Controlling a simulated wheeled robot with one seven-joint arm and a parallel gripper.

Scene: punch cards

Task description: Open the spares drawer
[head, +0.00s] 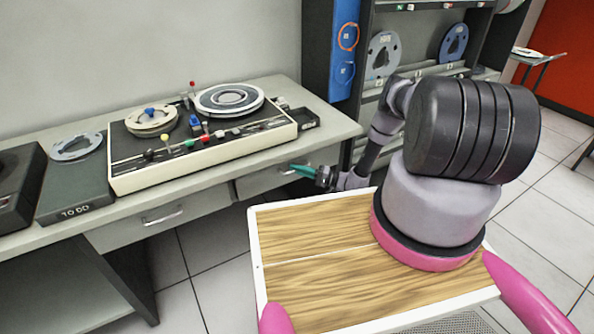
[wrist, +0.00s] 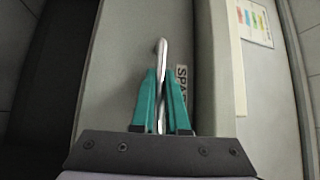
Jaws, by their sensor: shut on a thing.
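The spares drawer (head: 258,184) is the right one of two grey drawers under the desk top. In the wrist view its grey front (wrist: 112,75) carries a label (wrist: 182,80) whose visible letters read "SPA"; the rest is hidden by a finger. My gripper (head: 292,168) has teal fingers and reaches the drawer front from the right. In the wrist view my gripper (wrist: 161,78) is shut on the drawer's metal handle (wrist: 162,50), one finger on each side of the bar. I cannot tell whether the drawer stands slightly out.
The left drawer (head: 125,232) has its own handle (head: 162,215). A cream tape machine (head: 205,150) and a dark "TO DO" tray (head: 72,190) stand on the desk. My wooden deck is close in front of the desk. Tiled floor (head: 215,250) shows between them.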

